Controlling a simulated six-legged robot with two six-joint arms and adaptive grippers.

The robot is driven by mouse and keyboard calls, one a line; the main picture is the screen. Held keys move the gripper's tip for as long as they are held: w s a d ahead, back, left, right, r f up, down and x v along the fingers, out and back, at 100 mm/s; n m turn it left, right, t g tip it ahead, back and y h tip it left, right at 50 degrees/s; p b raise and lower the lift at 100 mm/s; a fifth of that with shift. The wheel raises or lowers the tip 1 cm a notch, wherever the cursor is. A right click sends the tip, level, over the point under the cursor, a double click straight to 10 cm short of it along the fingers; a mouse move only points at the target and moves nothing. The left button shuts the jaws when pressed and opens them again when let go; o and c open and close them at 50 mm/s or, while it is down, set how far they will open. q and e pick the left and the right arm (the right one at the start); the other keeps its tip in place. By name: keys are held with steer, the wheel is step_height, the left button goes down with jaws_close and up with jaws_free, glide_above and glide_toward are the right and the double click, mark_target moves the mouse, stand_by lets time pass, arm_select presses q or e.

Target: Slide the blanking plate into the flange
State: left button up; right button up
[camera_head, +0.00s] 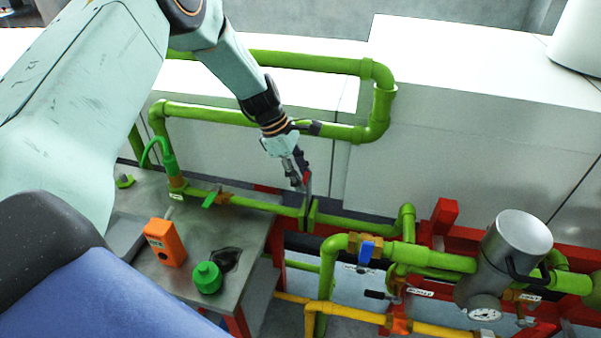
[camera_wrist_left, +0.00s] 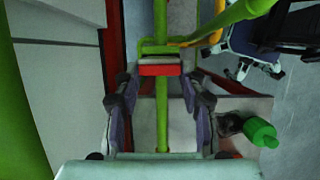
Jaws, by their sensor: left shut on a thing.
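My left gripper (camera_head: 302,178) reaches in from the upper left and points down over the green pipe. It is shut on the blanking plate (camera_head: 308,180), a thin reddish plate that hangs upright just above the flange. The flange (camera_head: 308,214) is a pair of green plates with a narrow gap in the pipe line. In the left wrist view the plate (camera_wrist_left: 160,69) shows as a red strip between the fingers, in front of the green flange (camera_wrist_left: 158,47). Whether the plate touches the flange I cannot tell. My right gripper is not in view.
A grey metal table (camera_head: 222,222) carries an orange box (camera_head: 165,242) and a green cap (camera_head: 207,278). A blue-handled valve (camera_head: 367,251) and a steel canister (camera_head: 515,250) stand to the right. White cabinets (camera_head: 450,150) line the back.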

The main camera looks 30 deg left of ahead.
arm_select(q)
steer(key=shift+s+f, duration=0.1)
steer(key=shift+f, duration=0.25)
steer(key=shift+f+b, duration=0.4)
steer(key=shift+b, duration=0.05)
steer(key=shift+f, duration=0.3)
steer(key=shift+f+b, duration=0.4)
steer(key=shift+b, duration=0.05)
steer(key=shift+f, duration=0.3)
steer(key=shift+f+b, duration=1.2)
steer(key=shift+f, duration=0.45)
steer(key=o, duration=1.4)
steer(key=shift+c, duration=0.2)
